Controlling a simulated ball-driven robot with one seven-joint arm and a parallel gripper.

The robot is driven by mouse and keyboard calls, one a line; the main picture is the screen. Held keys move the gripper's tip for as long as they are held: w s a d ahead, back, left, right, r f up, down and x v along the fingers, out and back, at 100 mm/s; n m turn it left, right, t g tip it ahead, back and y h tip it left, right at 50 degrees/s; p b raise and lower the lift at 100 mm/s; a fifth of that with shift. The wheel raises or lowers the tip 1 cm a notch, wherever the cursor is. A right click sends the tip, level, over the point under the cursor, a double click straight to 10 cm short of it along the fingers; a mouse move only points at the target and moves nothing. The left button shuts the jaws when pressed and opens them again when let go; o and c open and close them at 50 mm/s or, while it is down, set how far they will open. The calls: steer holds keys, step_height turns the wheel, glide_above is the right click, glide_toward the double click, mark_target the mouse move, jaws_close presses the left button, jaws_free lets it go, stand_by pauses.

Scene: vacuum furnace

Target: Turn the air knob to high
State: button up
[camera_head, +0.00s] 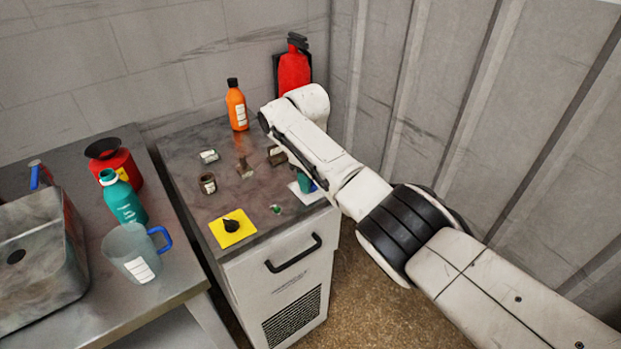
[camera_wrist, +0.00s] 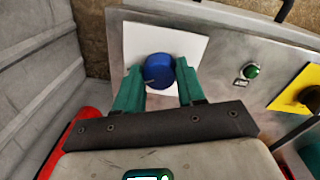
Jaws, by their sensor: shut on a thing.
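The blue round knob (camera_wrist: 158,71) sits on a white square plate (camera_wrist: 190,40) in the wrist view. My gripper (camera_wrist: 160,85) has its two green fingers on either side of the knob and is shut on it. In the head view the white plate (camera_head: 300,192) shows at the right front corner of the cabinet top, and my gripper (camera_head: 306,182) is over it, mostly hidden by my arm. The setting of the knob and any marks for high cannot be read.
A black knob on a yellow plate (camera_head: 243,236) and a green button (camera_head: 276,209) are beside the white plate. A corrugated wall (camera_head: 420,90) rises at the right.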

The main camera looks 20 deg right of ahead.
steer(key=shift+r+m, duration=0.1)
steer(key=shift+m, duration=0.9)
steer(key=shift+w, duration=0.1)
steer(key=o, duration=1.1)
steer(key=shift+c, duration=0.2)
step_height(320, 180, up, 11)
steer(key=shift+a, duration=0.3)
